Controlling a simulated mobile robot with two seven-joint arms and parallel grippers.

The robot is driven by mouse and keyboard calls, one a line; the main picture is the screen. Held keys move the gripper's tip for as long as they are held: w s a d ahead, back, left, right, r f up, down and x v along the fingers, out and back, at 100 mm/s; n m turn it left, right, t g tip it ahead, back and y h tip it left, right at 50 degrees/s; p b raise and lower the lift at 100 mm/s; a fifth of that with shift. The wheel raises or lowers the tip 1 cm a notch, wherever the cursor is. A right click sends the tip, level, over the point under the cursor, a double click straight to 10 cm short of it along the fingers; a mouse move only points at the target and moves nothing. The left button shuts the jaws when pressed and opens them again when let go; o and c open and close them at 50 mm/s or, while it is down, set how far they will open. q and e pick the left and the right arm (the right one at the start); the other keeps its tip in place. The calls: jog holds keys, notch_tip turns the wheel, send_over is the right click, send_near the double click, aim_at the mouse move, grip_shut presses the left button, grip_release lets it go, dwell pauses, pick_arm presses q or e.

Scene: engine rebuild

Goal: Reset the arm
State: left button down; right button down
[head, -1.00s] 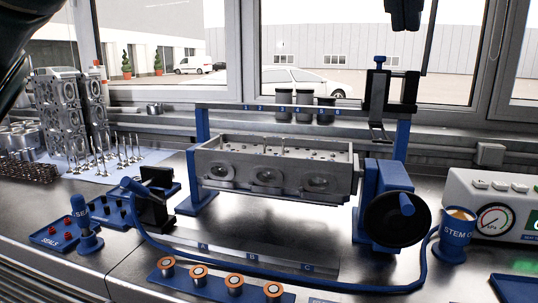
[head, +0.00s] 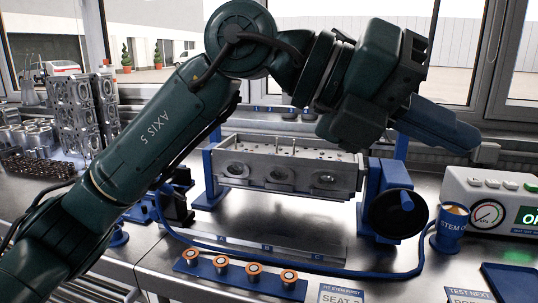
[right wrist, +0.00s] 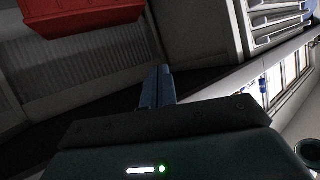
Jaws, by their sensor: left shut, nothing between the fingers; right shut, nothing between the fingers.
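My left arm (head: 150,140) crosses the head view from the lower left, up to an elbow at the top and over to the right. Its left gripper (head: 462,138) hangs above the right part of the bench, in front of the window, with its blue fingers together and nothing seen in them. My right gripper (right wrist: 157,85) shows only in the right wrist view. Its two blue fingers are side by side and closed, with nothing between them. The right arm is out of the head view.
A cylinder head (head: 285,168) sits in a blue stand with a black handwheel (head: 398,213), below my left arm. Orange-topped parts (head: 254,268) line the front. A gauge box (head: 500,205) stands at right. A red box (right wrist: 75,15) shows in the right wrist view.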

pick_arm(q)
jog(key=w+a+f+n+t+h+p, duration=0.35)
jog(key=w+a+n+t+h, duration=0.25)
jog(key=w+a+n+h, duration=0.55)
jog(key=w+a+f+n+t+y+p, duration=0.2)
jog(key=a+f+n+t+y, duration=0.15)
jog(key=f+n+t, duration=0.4)
jog(key=w+a+f+n+t+y+p, duration=0.15)
jog(key=f+n+t+y, duration=0.3)
jog(key=n+t, duration=0.6)
jog(key=s+a+f+n+g+y+p, duration=0.1)
jog(key=a+f+n+y, duration=0.2)
jog(key=f+n, duration=0.15)
jog(key=s+a+f+n+g+y, duration=0.1)
jog(key=a+f+n+y, duration=0.1)
jog(key=f+n+y, duration=0.3)
jog(key=s+a+f+n+g+y+p, duration=0.1)
jog(key=a+f+g+y, duration=0.15)
jog(key=f, duration=0.45)
jog(key=s+a+f+n+g+y+p, duration=0.1)
jog(key=s+a+f+g, duration=0.5)
jog(key=s+f, duration=0.8)
jog(key=shift+s+f+n+y, duration=0.4)
jog(key=shift+s+n+y, duration=0.3)
jog(key=shift+n+y, duration=0.3)
pick_arm(e)
notch_tip(320, 180, up, 3)
jog(key=shift+s+d+r+n+g+h, duration=0.15)
jog(key=shift+n+g+h, duration=0.2)
jog(key=shift+g, duration=0.55)
